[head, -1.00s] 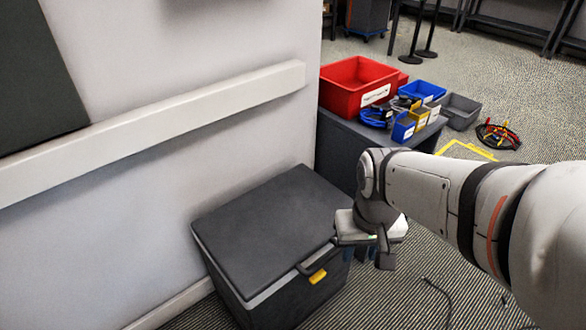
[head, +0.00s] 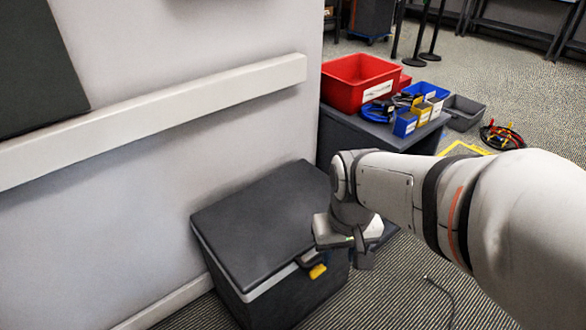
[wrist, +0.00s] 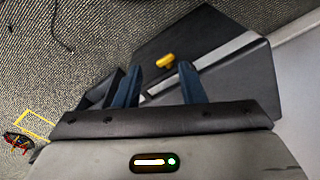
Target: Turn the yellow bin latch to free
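The yellow latch (head: 317,271) is on the front of a dark grey lidded bin (head: 262,222) that stands against the wall. The latch also shows in the wrist view (wrist: 165,61), just beyond my fingertips and a little to the right of the middle of the gap. My gripper (wrist: 158,70) is open, with two blue-grey fingers spread apart and nothing between them. In the head view my gripper's body is just right of the latch and hides part of the bin's right side. The bin's lid is closed.
A dark bench (head: 364,131) behind the bin carries a red bin (head: 345,88) and several small blue and yellow bins. A grey tray (head: 464,108) and coiled cables (head: 501,137) lie on the floor. A thin dark cable (head: 446,292) lies on the carpet at front right.

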